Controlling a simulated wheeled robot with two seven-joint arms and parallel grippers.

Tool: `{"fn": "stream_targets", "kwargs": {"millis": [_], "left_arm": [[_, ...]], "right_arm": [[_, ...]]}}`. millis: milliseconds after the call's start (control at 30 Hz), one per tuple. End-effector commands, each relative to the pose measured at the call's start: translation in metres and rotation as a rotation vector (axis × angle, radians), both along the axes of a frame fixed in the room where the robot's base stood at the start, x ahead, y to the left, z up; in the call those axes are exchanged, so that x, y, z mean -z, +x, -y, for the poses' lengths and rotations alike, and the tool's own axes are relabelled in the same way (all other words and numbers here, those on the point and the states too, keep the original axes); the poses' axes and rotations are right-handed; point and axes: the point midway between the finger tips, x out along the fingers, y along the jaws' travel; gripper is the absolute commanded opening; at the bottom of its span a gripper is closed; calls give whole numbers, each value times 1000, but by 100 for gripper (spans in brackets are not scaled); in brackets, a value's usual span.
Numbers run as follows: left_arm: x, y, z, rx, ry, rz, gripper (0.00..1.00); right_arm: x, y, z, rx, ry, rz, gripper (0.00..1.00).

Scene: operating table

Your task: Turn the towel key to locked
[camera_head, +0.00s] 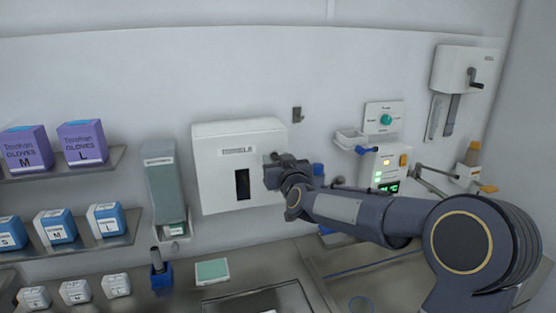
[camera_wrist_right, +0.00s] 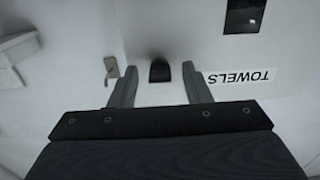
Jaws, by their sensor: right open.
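The white towel dispenser (camera_head: 222,187) hangs on the wall in the middle of the head view. In the right wrist view its white face (camera_wrist_right: 185,25) and TOWELS label (camera_wrist_right: 251,78) appear upside down. A small dark knob (camera_wrist_right: 160,72), apparently the towel key, sits on a pale surface; its exact setting cannot be told. My right gripper (camera_head: 270,168) is at the dispenser's right side in the head view. In the right wrist view the open right gripper (camera_wrist_right: 160,69) has one finger on each side of the knob, with gaps visible. My left gripper is not in view.
A small grey wall fitting (camera_head: 297,114) is above the dispenser's right side. Glove boxes (camera_head: 82,145) stand on shelves at left. A grey-green dispenser (camera_head: 164,185) hangs just left of the towel box. A device with lit displays (camera_head: 382,170) is at right.

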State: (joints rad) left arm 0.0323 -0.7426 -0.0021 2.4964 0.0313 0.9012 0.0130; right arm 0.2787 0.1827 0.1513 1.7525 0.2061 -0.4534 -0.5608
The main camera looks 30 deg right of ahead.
Motion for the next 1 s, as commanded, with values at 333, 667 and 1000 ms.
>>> {"fn": "stream_targets", "kwargs": {"millis": [333,667,1000], "left_arm": [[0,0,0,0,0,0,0],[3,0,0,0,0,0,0],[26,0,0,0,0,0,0]], "right_arm": [[0,0,0,0,0,0,11],[1,0,0,0,17,5,0],[3,0,0,-1,195,49,0]]}}
